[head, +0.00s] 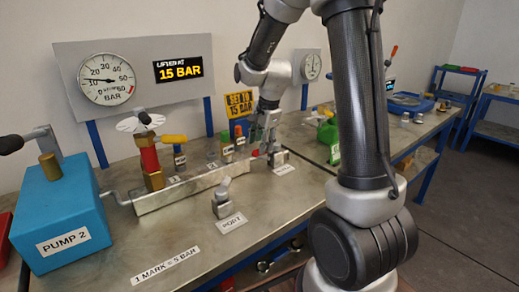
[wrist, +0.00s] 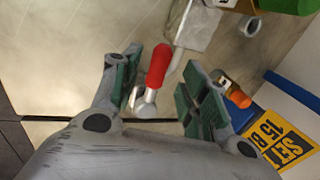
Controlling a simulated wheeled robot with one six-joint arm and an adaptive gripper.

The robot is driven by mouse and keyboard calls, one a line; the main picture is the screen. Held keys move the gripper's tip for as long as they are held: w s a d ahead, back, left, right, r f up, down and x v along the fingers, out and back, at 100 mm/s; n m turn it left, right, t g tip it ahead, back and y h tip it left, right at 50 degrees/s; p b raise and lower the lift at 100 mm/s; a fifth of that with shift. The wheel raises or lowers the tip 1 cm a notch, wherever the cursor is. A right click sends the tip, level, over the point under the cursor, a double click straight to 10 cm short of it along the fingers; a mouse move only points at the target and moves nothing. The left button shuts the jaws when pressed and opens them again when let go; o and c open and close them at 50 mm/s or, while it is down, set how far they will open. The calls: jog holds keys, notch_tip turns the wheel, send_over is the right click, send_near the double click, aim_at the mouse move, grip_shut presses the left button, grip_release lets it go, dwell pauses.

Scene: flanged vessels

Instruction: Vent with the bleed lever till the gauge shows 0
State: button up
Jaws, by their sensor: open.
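The round white gauge (head: 106,79) stands on a grey panel at the back left. Its needle points left, near the 10 mark, not at 0. A lever with a red handle (wrist: 158,65), apparently the bleed lever, shows in the wrist view; a bit of red (head: 255,153) shows beside my gripper in the head view. My gripper (wrist: 163,75) is open, with its green-padded fingers on either side of the red handle in the picture. I see gaps on both sides; how deep the handle sits is unclear. My gripper (head: 268,128) partly hides the lever in the head view.
A display (head: 179,69) reads "LIFTED AT 15 BAR". A yellow "SET TO 15 BAR" sign (head: 239,104) stands close behind my gripper. The blue pump 2 (head: 62,215) and a long metal manifold (head: 180,189) are on the bench.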

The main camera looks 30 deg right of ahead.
jog(key=shift+x, duration=1.65)
grip_shut()
jog(key=shift+s, duration=0.15)
jog(key=s+d+n+g+y, duration=0.1)
jog(key=s+d+n, duration=0.1)
jog(key=d+n, duration=0.3)
jog(key=s+d+n+g+y, duration=0.1)
jog(key=s+d+n+g, duration=0.1)
jog(key=n, duration=1.1)
jog(key=shift+s+d+g, duration=0.3)
jog(key=shift+s+d, duration=0.45)
jog(key=shift+d, duration=0.65)
